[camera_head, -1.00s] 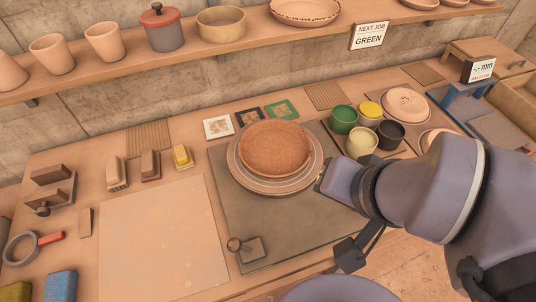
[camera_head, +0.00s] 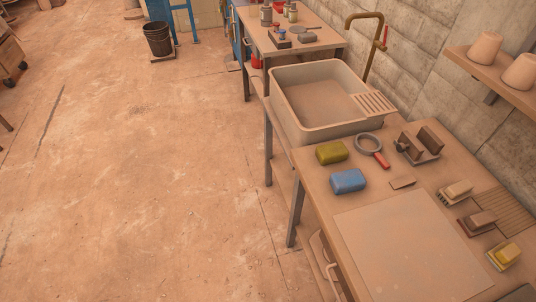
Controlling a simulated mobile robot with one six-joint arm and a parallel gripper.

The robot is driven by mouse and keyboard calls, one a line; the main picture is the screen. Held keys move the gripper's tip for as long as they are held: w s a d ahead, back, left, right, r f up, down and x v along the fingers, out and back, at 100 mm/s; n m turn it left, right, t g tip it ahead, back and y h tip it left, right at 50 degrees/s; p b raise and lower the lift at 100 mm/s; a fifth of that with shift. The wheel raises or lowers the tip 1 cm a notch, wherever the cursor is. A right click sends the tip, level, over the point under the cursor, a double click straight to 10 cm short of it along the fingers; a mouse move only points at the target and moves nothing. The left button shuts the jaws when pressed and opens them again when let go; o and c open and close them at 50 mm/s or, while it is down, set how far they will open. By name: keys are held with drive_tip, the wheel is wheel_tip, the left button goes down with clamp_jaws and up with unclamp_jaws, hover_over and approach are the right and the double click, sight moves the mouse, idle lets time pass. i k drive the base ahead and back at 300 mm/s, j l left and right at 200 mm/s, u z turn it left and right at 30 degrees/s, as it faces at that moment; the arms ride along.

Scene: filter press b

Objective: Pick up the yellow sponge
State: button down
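A yellow, slightly olive sponge (camera_head: 331,153) lies on the left end of the workbench, close to the sink. A blue sponge (camera_head: 348,181) lies just in front of it, with a small gap between them. Nothing covers the yellow sponge. My gripper is not in view now.
A basin sink (camera_head: 318,100) adjoins the bench beyond the sponges. A round strainer with a red handle (camera_head: 371,150) lies right of the yellow sponge. A pale board (camera_head: 412,245) covers the near bench top. Brushes (camera_head: 480,221) stand at right. The floor (camera_head: 150,170) at left is open.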

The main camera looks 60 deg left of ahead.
sight(327, 153)
drive_tip(key=u, duration=1.65)
drive_tip(key=i+j+z, duration=0.75)
drive_tip(key=j, duration=0.15)
drive_tip(key=i+j+z, duration=0.15)
drive_tip(key=j+z, duration=0.15)
drive_tip(key=i+j+z, duration=0.1)
drive_tip(key=j+z, duration=0.15)
drive_tip(key=j, duration=0.25)
drive_tip(key=i+j+z, duration=0.1)
drive_tip(key=j+z, duration=0.15)
drive_tip(key=j, duration=0.2)
